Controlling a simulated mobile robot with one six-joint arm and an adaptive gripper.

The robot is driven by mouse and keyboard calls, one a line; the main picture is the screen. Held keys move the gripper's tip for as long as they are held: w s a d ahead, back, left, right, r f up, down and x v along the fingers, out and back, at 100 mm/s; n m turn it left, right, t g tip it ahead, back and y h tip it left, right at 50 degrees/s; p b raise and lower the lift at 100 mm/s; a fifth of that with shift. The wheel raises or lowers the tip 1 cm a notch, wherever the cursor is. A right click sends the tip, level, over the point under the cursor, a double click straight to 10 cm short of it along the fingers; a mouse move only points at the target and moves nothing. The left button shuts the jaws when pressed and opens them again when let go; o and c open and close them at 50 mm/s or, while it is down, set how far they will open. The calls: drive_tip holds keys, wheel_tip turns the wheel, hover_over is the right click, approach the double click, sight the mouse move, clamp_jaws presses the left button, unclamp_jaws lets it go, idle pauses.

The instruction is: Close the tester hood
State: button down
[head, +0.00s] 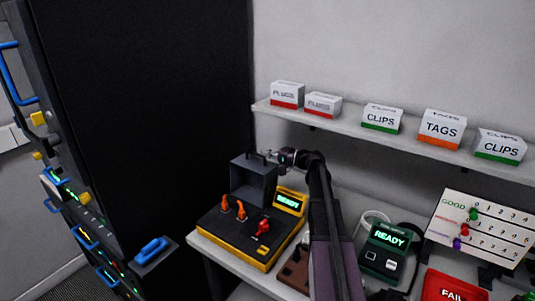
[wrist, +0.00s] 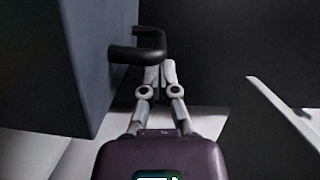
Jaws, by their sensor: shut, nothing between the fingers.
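The tester (head: 248,240) is a yellow and black box at the front left of the bench, with orange and red clips on top and a small screen reading READY. Its dark grey hood (head: 254,182) stands raised at the back of the tester. In the wrist view the hood (wrist: 60,60) fills the left side, with its black bar handle (wrist: 140,52) sticking out to the right. My gripper (head: 275,157) is at the hood's upper edge in the head view. In the wrist view my gripper (wrist: 160,68) is shut and empty, its fingertips close by the handle. I cannot tell whether they touch it.
A shelf (head: 400,146) with several labelled boxes runs along the wall behind my arm. A dark green READY device (head: 387,250), a red FAIL tray (head: 452,287) and a counter board (head: 484,228) are on the right. A tall black cabinet (head: 150,110) stands at left.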

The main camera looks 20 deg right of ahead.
drive_tip(key=shift+a, duration=0.15)
drive_tip(key=shift+s+a+r+n+p, duration=0.2)
drive_tip(key=shift+a+n+p, duration=0.1)
drive_tip(key=shift+s+a+r, duration=0.1)
drive_tip(key=shift+s+a, duration=0.05)
